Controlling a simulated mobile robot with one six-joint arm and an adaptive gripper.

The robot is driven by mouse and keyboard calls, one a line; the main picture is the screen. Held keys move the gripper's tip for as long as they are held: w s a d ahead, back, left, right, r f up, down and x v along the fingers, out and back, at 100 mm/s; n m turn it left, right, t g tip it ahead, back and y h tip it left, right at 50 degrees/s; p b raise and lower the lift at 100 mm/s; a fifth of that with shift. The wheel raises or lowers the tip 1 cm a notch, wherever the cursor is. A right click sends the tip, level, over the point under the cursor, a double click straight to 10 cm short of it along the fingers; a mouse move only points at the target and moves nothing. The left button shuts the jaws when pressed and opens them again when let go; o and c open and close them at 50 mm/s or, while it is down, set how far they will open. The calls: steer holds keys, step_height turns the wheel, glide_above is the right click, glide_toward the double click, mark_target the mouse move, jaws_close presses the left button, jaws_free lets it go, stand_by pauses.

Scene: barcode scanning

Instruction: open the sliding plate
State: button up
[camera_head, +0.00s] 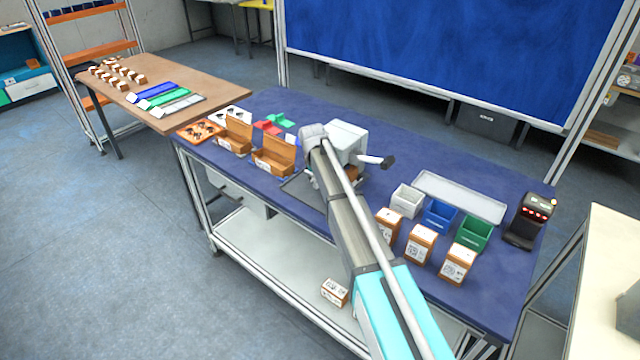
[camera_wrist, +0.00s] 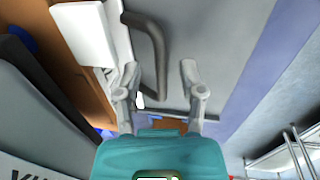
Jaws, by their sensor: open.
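In the wrist view, a grey flat plate (camera_wrist: 215,35) carries a dark curved handle (camera_wrist: 158,45). I take this for the sliding plate; how far it is open I cannot tell. My gripper (camera_wrist: 159,70) is open, its fingers on either side of the handle's lower end. Contact is not clear. In the head view my arm hides the gripper and the handle.
Open brown cartons (camera_head: 272,160) stand left of the machine. White, blue (camera_head: 439,214) and green bins, labelled boxes (camera_head: 420,244), a grey tray (camera_head: 460,196) and a black scanner (camera_head: 530,220) are on the right. The table's back middle is fairly clear.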

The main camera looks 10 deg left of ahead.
steer(key=shift+f, duration=0.1)
jaws_close()
stand_by(0.3)
steer(key=shift+s, duration=0.1)
